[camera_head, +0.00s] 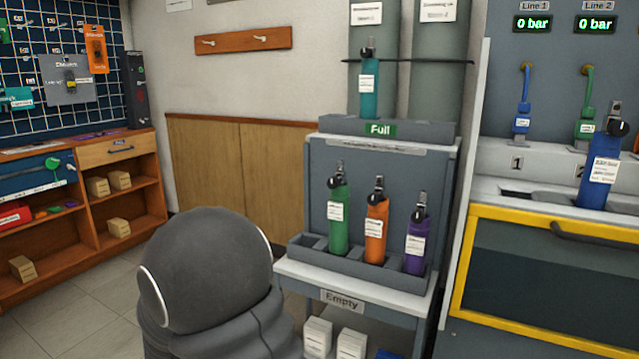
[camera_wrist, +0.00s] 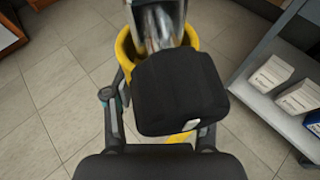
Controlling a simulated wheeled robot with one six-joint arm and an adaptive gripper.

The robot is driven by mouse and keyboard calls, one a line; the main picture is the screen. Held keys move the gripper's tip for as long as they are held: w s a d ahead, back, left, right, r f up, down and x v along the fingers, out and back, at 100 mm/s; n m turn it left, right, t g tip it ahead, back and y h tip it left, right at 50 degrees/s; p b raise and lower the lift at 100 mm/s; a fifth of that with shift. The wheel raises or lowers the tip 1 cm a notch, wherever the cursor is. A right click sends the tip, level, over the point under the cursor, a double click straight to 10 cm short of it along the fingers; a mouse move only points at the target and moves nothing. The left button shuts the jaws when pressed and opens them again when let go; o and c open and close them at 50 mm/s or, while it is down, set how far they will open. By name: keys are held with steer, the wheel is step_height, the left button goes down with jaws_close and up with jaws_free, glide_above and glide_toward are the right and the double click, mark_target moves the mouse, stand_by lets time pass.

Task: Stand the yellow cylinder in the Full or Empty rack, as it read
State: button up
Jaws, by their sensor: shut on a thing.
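The yellow cylinder (camera_wrist: 125,56) shows in part in the wrist view, with a grey metal fitting at its top. In the head view neither the cylinder nor my gripper can be seen. The Full rack (camera_head: 430,134) is the upper shelf, holding one teal cylinder (camera_head: 369,92). The Empty rack (camera_head: 350,271) is below it, holding a green cylinder (camera_head: 338,225), an orange cylinder (camera_head: 375,235) and a purple cylinder (camera_head: 416,245), all upright.
At the right is the testbench; a blue cylinder (camera_head: 592,185) stands at its second place, and both line displays (camera_head: 532,24) read 0 bar. White boxes (camera_wrist: 298,98) lie on a low shelf beside my gripper. A wooden shelf unit (camera_head: 115,190) stands left. Tiled floor is open between.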

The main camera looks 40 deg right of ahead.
steer(key=w+d+r+m+g+h, duration=0.25)
steer(key=w+d+r, duration=0.25)
steer(key=d+r, duration=0.4)
steer(key=w+d+r+m+g+h, duration=0.2)
steer(key=w+d+r+m+h, duration=0.2)
steer(key=w+d+r, duration=0.45)
steer(key=s+d+r+m+g+h, duration=0.1)
steer(key=s+d+r+m+g, duration=0.15)
steer(key=d, duration=0.45)
steer(key=s+d+r+m+g+h, duration=0.1)
steer(key=d+r, duration=0.3)
steer(key=d, duration=0.3)
steer(key=s+d+r+m+g+p, duration=0.2)
steer(key=d+r, duration=0.3)
steer(key=d, duration=0.6)
step_height(320, 180, down, 10)
steer(key=b, duration=0.7)
steer(key=shift+s+r, duration=0.15)
steer(key=shift+r, duration=0.05)
steer(key=shift+f+h, duration=0.25)
steer(key=shift+f, duration=0.4)
